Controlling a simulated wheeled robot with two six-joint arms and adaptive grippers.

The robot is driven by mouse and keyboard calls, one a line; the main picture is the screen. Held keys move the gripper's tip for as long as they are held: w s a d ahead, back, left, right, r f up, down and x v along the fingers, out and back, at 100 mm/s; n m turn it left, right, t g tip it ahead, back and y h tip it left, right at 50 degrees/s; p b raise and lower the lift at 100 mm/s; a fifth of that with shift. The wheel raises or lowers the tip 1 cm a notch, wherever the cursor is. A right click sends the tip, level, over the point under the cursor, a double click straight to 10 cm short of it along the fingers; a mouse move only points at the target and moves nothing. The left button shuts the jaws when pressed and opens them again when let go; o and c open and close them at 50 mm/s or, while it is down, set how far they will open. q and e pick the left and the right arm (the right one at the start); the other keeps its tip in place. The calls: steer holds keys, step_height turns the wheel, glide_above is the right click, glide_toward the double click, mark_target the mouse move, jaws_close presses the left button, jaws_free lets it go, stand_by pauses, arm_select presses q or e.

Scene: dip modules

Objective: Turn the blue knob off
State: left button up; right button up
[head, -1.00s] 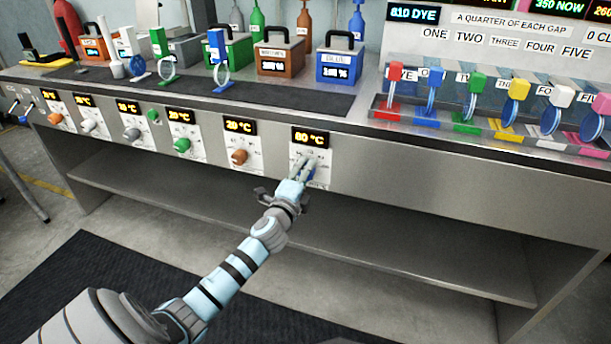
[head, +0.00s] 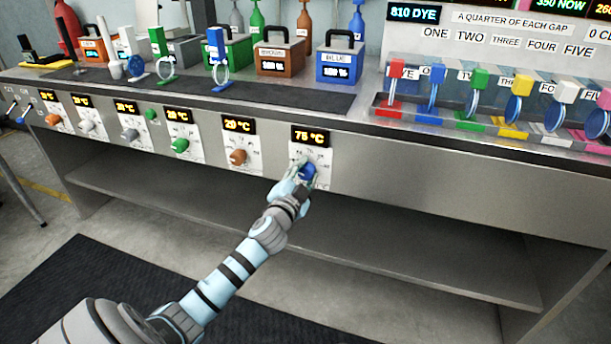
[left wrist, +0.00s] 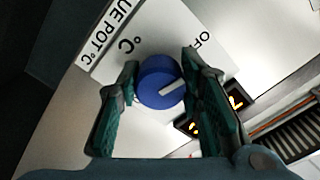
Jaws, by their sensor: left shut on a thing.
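The blue knob (head: 308,173) is on the white dial plate at the right end of the bench front, under a display (head: 310,136) reading 75 °C. The fingers hide part of the dial plate. My right gripper is not in view.
A blue box (head: 340,65) stands on the bench above. A lower shelf (head: 400,250) runs beneath the panel.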

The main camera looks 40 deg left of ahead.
arm_select(q)
steer(key=shift+n, duration=0.3)
steer(key=o, duration=1.2)
steer(key=v, duration=1.2)
steer(key=shift+w, duration=0.1)
